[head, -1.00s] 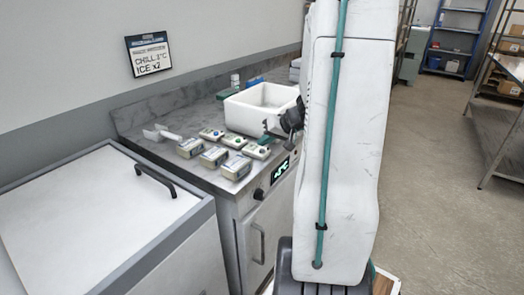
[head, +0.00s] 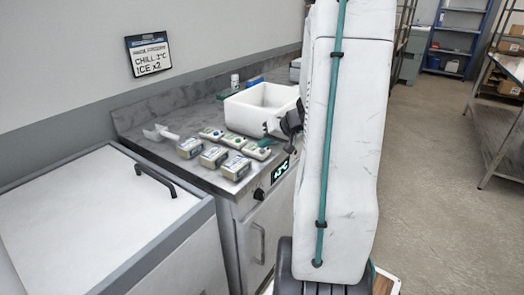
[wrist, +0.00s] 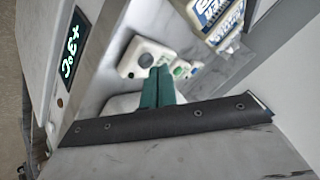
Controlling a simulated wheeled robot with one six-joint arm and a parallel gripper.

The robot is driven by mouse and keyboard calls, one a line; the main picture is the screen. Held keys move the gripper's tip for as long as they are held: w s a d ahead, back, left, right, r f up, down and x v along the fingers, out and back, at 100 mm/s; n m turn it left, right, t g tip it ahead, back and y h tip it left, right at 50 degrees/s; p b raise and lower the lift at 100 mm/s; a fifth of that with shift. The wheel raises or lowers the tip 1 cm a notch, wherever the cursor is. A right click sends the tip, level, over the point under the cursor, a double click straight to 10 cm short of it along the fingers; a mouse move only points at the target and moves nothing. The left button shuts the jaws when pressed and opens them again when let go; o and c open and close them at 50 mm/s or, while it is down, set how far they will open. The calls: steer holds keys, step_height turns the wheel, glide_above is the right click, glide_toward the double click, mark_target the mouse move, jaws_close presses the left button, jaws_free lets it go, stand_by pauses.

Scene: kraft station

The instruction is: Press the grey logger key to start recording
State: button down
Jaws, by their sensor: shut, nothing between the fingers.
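In the head view my gripper is mostly hidden beside the bin.
A white bin (head: 261,97) stands behind the loggers. A green-lit display (head: 281,171) is on the counter front. A chest with a handle (head: 155,180) stands left.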

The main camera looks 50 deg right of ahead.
mark_target(265, 153)
steer(key=shift+f, duration=0.45)
stand_by(0.5)
steer(key=shift+r, duration=0.9)
steer(key=shift+r, duration=2.5)
